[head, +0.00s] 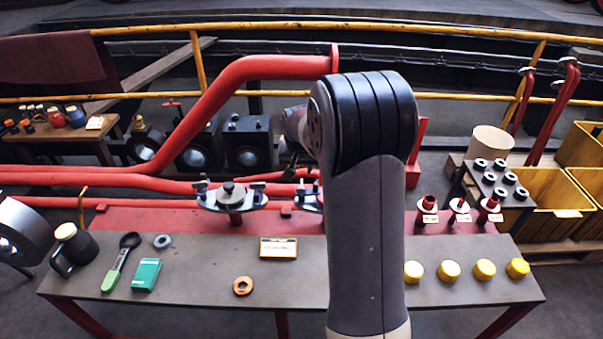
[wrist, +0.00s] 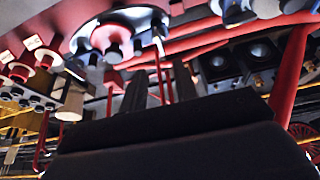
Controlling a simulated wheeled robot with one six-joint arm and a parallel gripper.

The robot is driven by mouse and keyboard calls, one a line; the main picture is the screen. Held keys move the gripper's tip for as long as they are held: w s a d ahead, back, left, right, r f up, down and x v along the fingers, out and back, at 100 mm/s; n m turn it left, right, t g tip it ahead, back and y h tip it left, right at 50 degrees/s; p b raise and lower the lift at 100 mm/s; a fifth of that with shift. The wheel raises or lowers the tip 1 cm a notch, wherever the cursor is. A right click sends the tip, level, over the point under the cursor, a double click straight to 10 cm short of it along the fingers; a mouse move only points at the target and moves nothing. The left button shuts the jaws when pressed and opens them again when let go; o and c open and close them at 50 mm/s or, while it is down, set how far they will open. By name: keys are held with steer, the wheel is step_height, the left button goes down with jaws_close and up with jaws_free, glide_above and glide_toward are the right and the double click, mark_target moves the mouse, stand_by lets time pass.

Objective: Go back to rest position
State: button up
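My gripper (wrist: 160,82) shows in the wrist view as two dark fingers beyond a broad black body. The fingers stand apart, with a red post visible in the gap between them and nothing held. In the head view my arm rises through the middle of the picture and bends away over the red pipes, and the gripper itself is hidden behind it. In the wrist view a round metal flange with a red centre (wrist: 112,35) lies beyond the fingers, at the top. I see no contact between the fingers and it.
Red pipes (head: 215,100) and a yellow rail (head: 270,29) run behind. Yellow bins (head: 535,190) stand right.

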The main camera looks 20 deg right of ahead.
mark_target(302, 184)
steer(key=shift+s+a+r, duration=0.1)
steer(key=shift+s+r, duration=0.1)
steer(key=shift+r, duration=0.3)
steer(key=shift+f, duration=0.1)
steer(key=x, duration=1.1)
steer(key=shift+w+b, duration=0.1)
steer(key=shift+b, duration=0.2)
steer(key=shift+r+n, duration=0.2)
steer(key=shift+n, duration=0.2)
